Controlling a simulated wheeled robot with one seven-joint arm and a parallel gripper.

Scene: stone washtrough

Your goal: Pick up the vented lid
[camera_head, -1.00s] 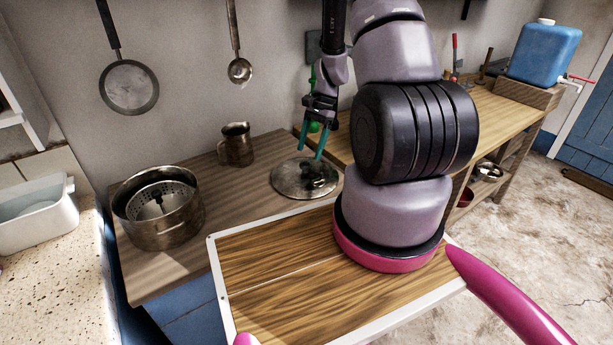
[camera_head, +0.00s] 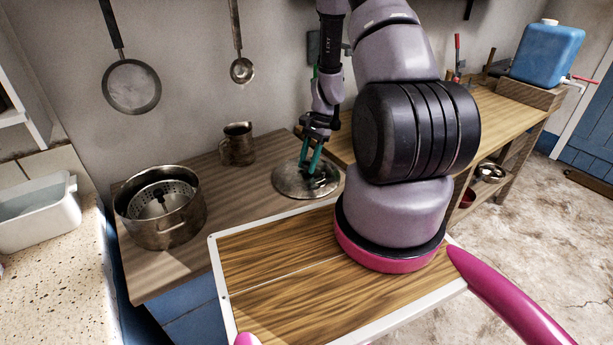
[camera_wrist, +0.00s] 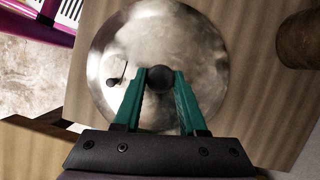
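The vented lid (camera_head: 290,184) is a round, shiny metal disc lying flat on the wooden counter. It also shows in the wrist view (camera_wrist: 190,40), with a dark round knob (camera_wrist: 160,78) at its middle and a small dark mark or opening left of the knob. My gripper (camera_head: 310,165) is right over the lid, with its green fingers pointing down. In the wrist view the gripper (camera_wrist: 161,75) has its fingertips on either side of the knob. The fingers are apart at their bases and lean inward at the tips. Whether they touch the knob is unclear.
A metal pot (camera_head: 168,228) with a perforated insert (camera_head: 158,197) stands left on the counter (camera_head: 235,200). A pan (camera_head: 131,87) and a ladle (camera_head: 241,70) hang on the wall. A blue container (camera_head: 545,53) stands far right.

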